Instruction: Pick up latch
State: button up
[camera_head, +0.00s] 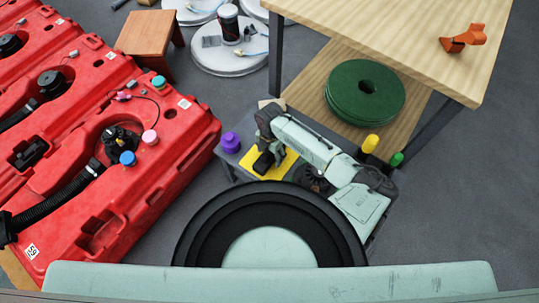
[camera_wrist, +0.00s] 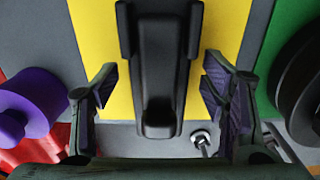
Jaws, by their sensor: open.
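A long black part that looks like the latch (camera_wrist: 160,75) lies on a yellow pad (camera_wrist: 93,40) in the wrist view. My gripper (camera_wrist: 158,84) is open, with one finger on each side of the latch and visible gaps between. I cannot tell the height of the fingertips over the pad. In the head view my gripper is over the yellow pad (camera_head: 283,166) on a small grey platform, and the dark latch (camera_head: 264,163) is partly hidden by it.
A purple knob (camera_head: 230,142) is left of the pad; yellow (camera_head: 370,143) and green (camera_head: 396,159) ones are to the right. Red tanks (camera_head: 130,200) stand at the left. A wooden table (camera_head: 400,35) with green discs (camera_head: 365,92) on its lower shelf is behind.

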jog(key=shift+c, duration=0.4)
jog(key=c, duration=1.3)
